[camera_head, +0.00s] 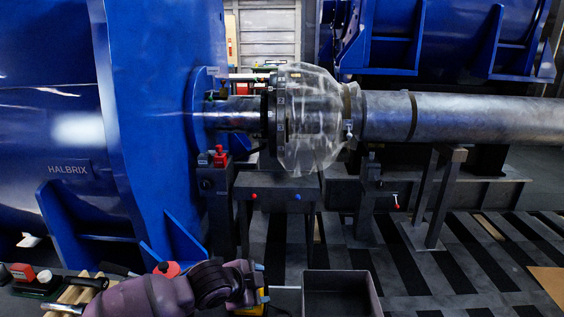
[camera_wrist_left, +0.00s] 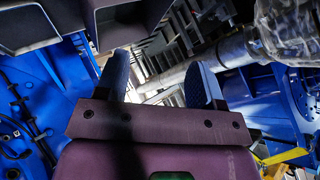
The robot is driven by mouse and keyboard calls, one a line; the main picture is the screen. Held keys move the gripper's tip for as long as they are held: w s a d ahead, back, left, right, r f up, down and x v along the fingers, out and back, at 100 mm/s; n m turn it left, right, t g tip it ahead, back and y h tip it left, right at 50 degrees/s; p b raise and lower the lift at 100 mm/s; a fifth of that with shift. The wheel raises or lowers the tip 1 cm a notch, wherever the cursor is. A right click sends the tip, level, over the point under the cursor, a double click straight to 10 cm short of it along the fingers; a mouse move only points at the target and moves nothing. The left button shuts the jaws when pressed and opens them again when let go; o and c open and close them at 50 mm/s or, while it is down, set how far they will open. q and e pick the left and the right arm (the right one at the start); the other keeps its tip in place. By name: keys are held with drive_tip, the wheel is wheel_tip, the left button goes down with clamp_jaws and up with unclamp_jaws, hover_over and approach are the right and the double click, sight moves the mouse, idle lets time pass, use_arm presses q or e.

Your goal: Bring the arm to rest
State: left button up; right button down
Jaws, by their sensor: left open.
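My left arm (camera_head: 190,292), purple and dark grey, comes in low from the left in the head view and bends near the bottom middle. Its fingertips are not clear there. In the wrist view my left gripper (camera_wrist_left: 158,86) shows two blue-grey fingers standing well apart, with nothing held between them. My right arm and gripper are in neither view.
A blue motor housing (camera_head: 160,120) stands at left, joined to a steel shaft (camera_head: 470,118) through a clear guard (camera_head: 310,125). An open grey bin (camera_head: 340,293) is just right of my arm. Tools and a wooden rack (camera_head: 72,293) lie at lower left.

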use_arm(q)
drive_tip(key=s+a+n+t+p, duration=0.1)
drive_tip(key=s+a+n+t, duration=0.65)
drive_tip(key=s+n, duration=0.25)
drive_tip(key=s+a+f+n+g+y, duration=0.1)
drive_tip(key=s+a+f+n+y, duration=0.1)
drive_tip(key=s+a+f, duration=0.2)
drive_tip(key=s+a+f+n+g+y, duration=0.1)
drive_tip(key=s+a+f, duration=0.3)
drive_tip(key=s, duration=0.6)
drive_tip(key=s+a+f+n+g+y+p, duration=0.1)
drive_tip(key=s+a+f+n+y, duration=0.2)
drive_tip(key=s+a, duration=0.3)
drive_tip(key=shift+s+f+g, duration=0.35)
drive_tip(key=shift+s+f, duration=0.5)
drive_tip(key=shift+s, duration=0.25)
drive_tip(key=shift+s+f, duration=0.1)
drive_tip(key=shift+s, duration=0.05)
drive_tip(key=shift+c, duration=0.2)
